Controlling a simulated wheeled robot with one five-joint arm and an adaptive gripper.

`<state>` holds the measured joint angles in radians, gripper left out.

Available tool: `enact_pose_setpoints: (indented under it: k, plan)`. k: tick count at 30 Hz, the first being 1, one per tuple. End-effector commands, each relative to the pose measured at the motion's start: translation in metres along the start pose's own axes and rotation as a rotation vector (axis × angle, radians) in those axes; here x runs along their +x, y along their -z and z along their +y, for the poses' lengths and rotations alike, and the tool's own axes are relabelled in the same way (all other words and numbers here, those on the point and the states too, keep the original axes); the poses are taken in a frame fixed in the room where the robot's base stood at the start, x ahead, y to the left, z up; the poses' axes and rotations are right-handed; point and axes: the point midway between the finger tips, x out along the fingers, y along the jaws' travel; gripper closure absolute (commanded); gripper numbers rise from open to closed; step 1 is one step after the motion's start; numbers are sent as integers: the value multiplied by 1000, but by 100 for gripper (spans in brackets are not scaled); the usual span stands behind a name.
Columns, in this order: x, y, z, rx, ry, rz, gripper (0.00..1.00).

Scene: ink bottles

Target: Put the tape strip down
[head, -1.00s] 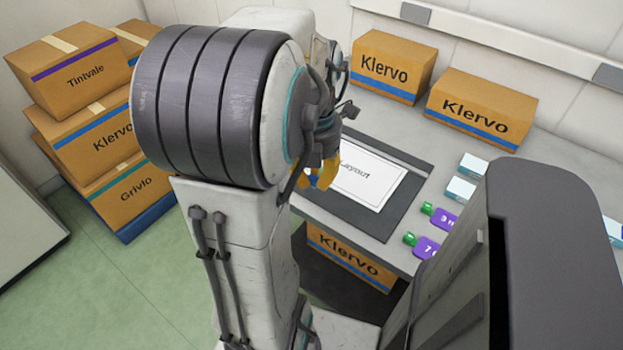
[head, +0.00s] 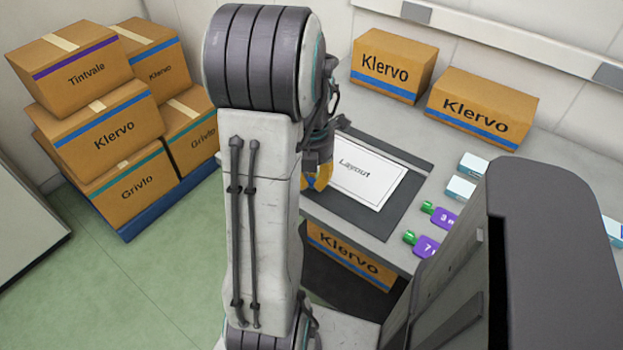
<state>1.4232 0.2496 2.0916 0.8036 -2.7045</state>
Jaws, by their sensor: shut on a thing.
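My gripper (head: 319,180) has yellow fingers and is partly hidden behind my own arm. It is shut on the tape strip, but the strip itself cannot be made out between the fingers. The fingers are over the left part of the dark mat (head: 392,218), just left of the white sheet marked "Layout" (head: 368,183). Whether they touch the mat cannot be told.
Two Klervo cartons stand at the back of the table, a left one (head: 392,64) and a right one (head: 481,108).

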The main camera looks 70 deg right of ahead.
Motion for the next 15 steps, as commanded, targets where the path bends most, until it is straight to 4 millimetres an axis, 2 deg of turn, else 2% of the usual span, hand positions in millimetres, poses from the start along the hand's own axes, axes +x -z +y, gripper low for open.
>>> enact_pose_setpoints:
  k: [13, 14, 15]
  plan:
    - [5, 0, 0, 0, 0, 0, 92]
    - [4, 0, 0, 0, 0, 0, 80]
    - [4, 0, 0, 0, 0, 0, 76]
